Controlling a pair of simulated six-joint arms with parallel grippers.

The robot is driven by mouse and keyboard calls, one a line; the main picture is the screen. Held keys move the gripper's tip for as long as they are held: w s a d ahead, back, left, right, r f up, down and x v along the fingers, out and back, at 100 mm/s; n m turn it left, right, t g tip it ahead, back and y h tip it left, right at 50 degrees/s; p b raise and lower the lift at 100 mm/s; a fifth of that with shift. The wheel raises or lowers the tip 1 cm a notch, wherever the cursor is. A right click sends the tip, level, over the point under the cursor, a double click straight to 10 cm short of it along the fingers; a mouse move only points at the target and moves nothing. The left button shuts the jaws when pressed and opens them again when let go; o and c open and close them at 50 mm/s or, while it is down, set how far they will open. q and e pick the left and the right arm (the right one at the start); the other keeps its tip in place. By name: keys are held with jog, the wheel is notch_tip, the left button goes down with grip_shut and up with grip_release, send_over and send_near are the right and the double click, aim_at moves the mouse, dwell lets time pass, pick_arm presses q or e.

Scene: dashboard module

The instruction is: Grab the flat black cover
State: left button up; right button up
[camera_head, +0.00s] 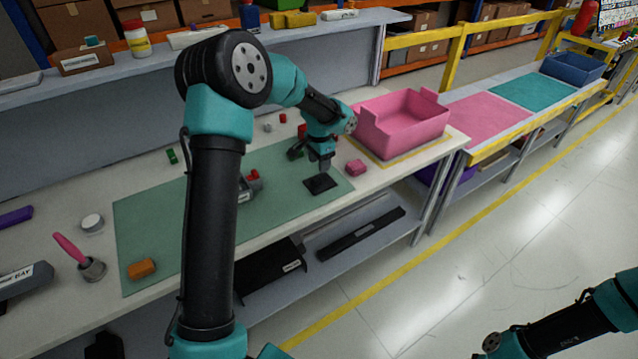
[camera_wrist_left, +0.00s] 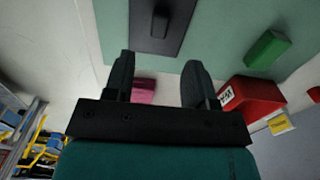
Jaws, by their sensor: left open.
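The flat black cover (camera_head: 320,184) lies on the right end of the green mat (camera_head: 285,197). In the left wrist view the cover (camera_wrist_left: 143,42) is a dark plate with a raised black block on it, cut off by the top edge. My left gripper (camera_head: 323,170) points down close above the cover in the head view. In the left wrist view the left gripper (camera_wrist_left: 158,62) has its two fingers apart, with nothing held between them. Whether a finger touches the cover cannot be told. My right gripper is out of view; only part of that arm shows at the lower right.
A pink block (camera_head: 356,167) sits just right of the cover, near a pink bin (camera_head: 405,120). A red part (camera_wrist_left: 252,100) and a green block (camera_wrist_left: 266,48) show in the left wrist view. An orange block (camera_head: 142,268) lies on the mat's left end.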

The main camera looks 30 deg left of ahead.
aim_at(319, 177)
pick_arm(q)
jog(key=shift+f, duration=0.6)
jog(key=shift+f, duration=0.1)
jog(key=shift+s+f, duration=0.15)
jog(key=shift+f, duration=2.35)
jog(key=shift+c, duration=0.4)
grip_shut()
